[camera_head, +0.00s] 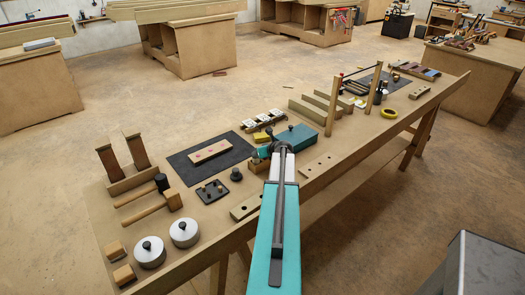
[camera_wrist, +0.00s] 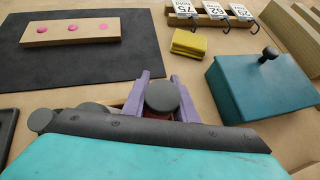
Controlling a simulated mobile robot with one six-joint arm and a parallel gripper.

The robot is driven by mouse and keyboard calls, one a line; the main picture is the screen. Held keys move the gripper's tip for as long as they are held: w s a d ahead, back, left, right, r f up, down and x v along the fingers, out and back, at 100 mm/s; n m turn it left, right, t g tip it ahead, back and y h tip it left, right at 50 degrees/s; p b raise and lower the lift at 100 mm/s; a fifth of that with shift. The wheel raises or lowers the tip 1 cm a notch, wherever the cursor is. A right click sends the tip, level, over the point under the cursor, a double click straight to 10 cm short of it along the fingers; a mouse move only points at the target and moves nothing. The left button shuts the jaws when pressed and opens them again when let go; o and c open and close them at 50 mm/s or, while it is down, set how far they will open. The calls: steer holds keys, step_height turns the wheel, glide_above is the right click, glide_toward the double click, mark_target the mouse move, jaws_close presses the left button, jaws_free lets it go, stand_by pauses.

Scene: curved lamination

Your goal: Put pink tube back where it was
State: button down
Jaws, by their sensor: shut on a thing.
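In the wrist view my gripper (camera_wrist: 161,92) has its two purple fingers on either side of a round dark grey cap, with a sliver of dark reddish body below it. This is the capped pink tube (camera_wrist: 163,97), and the gripper is shut on it. Most of the tube is hidden under the cap and the gripper. Other grey caps (camera_wrist: 42,119) show just left of the gripper. In the head view my gripper (camera_head: 270,150) is over a small wooden holder (camera_head: 258,166) beside the teal box. I cannot tell whether the tube sits in the holder.
A black mat (camera_wrist: 95,72) bears a wooden strip with pink dots (camera_wrist: 72,31). A yellow block (camera_wrist: 189,42) and a teal lidded box (camera_wrist: 258,88) with a knob stand close on the right. Numbered cards (camera_wrist: 213,10) stand behind. A black tray (camera_head: 211,190) lies left of the holder.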

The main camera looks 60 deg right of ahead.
steer(key=shift+s+a+f, duration=0.15)
steer(key=shift+a+f, duration=0.1)
steer(key=shift+f, duration=0.5)
steer(key=c, duration=1.4)
jaws_free()
steer(key=shift+o, duration=0.2)
steer(key=shift+s, duration=0.1)
steer(key=shift+s+b, duration=0.2)
steer(key=shift+b, duration=0.1)
steer(key=shift+s+a+r+b, duration=0.25)
steer(key=shift+s+a+b, duration=0.05)
steer(key=shift+s+a, duration=0.1)
steer(key=w+r+b+v, duration=0.1)
steer(key=b+v, duration=0.1)
steer(key=v, duration=1)
steer(key=shift+s+r, duration=0.15)
steer(key=shift+r, duration=0.35)
